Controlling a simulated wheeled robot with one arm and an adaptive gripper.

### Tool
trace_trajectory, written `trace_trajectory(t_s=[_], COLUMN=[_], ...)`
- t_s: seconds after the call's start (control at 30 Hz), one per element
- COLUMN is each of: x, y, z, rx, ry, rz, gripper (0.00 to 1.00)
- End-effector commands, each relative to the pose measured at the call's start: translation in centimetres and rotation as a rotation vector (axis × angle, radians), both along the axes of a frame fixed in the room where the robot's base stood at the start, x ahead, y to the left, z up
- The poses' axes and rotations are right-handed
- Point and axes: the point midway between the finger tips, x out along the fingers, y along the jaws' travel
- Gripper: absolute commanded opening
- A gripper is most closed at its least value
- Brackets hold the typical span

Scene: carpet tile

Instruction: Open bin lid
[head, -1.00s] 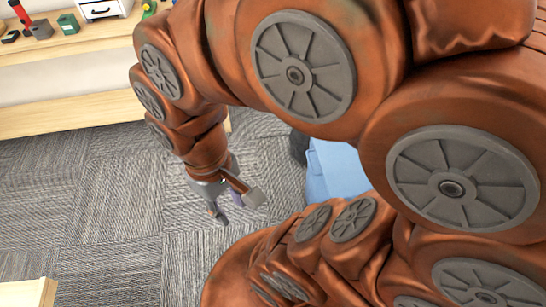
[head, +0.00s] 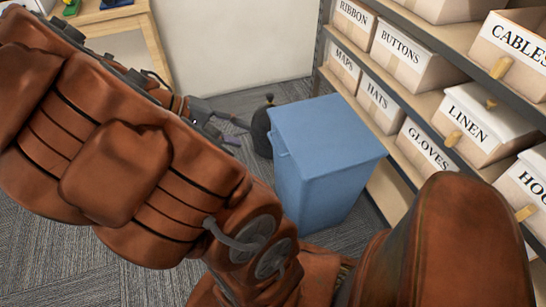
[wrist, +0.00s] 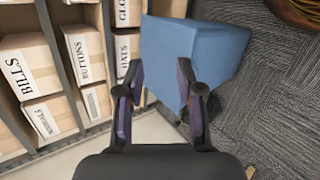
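The blue bin (head: 312,190) stands on the carpet, upright, in the middle of the head view. In the wrist view the bin (wrist: 190,50) is beyond my fingers. My gripper (head: 240,130) is to the left of the bin in the head view, apart from the lid, partly hidden behind my arm. In the wrist view my gripper (wrist: 160,78) is open with nothing between its two fingers.
Shelves with labelled boxes (head: 425,60) stand close along the right of the bin. A dark rounded object (head: 262,128) stands just behind the bin's left side. A wooden table (head: 125,20) is at the upper left. Grey carpet is clear at the lower left.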

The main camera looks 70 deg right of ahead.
Motion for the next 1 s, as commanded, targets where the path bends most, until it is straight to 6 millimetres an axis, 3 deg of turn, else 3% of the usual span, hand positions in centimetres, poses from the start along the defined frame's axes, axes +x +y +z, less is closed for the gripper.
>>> trace_trajectory(t_s=[0.03,0.37,0.6,0.8,1.0], x=[0.1,1.4,3.2,4.8,6.0], y=[-1.4,-9.3,-14.2,-17.4,-19.0], z=[-2.6,-10.3,-18.0,-25.2,-29.8], rx=[-0.046,-0.338,-0.508,-0.607,-0.661], ry=[0.038,0.256,0.392,0.471,0.499], rz=[-0.022,-0.078,-0.036,0.033,0.09], gripper=[0.37,0.37,0.37,0.37,0.37])
